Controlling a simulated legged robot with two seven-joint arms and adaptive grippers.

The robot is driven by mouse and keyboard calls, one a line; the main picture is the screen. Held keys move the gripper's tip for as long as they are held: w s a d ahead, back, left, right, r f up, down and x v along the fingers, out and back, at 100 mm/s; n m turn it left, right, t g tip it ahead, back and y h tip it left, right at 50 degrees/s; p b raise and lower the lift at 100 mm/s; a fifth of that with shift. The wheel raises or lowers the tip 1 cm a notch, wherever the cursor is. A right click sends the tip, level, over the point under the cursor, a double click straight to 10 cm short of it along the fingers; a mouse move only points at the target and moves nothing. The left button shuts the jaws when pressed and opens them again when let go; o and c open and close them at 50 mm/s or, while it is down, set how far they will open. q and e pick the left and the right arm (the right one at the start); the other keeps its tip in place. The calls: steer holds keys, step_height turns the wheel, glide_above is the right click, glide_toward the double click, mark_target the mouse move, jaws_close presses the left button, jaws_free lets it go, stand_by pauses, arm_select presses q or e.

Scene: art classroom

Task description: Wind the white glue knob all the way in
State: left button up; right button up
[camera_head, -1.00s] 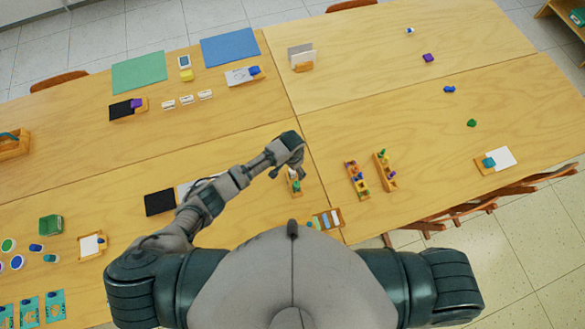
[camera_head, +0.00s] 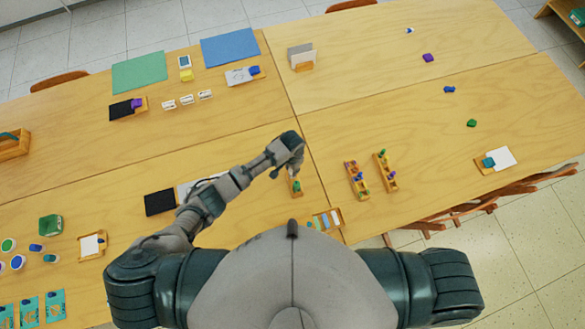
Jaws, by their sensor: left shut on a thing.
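My left gripper (camera_head: 290,171) points down over a small wooden holder (camera_head: 297,192) near the middle of the table, close to the seam between the tables. Its fingers are shut on the white glue knob, which they and the hand hide from this view. A small green part (camera_head: 297,185) shows just below the fingers, in the holder. How far the knob is wound in cannot be seen. My right gripper is outside the view; only the upper part of that arm shows at lower right.
A wooden tray with coloured strips (camera_head: 327,219) lies just below the holder. Two wooden racks of small coloured pieces (camera_head: 357,180) (camera_head: 385,172) stand to the right. A black sheet (camera_head: 160,202) lies left, by my forearm.

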arm_select(q)
steer(key=n, duration=0.6)
steer(key=shift+s+f, duration=0.1)
steer(key=shift+s, duration=0.05)
steer(key=n, duration=0.5)
steer(key=o, duration=1.6)
steer(key=shift+c, duration=0.2)
steer(key=m, duration=0.5)
steer(key=shift+w, duration=0.2)
steer(key=m, duration=0.6)
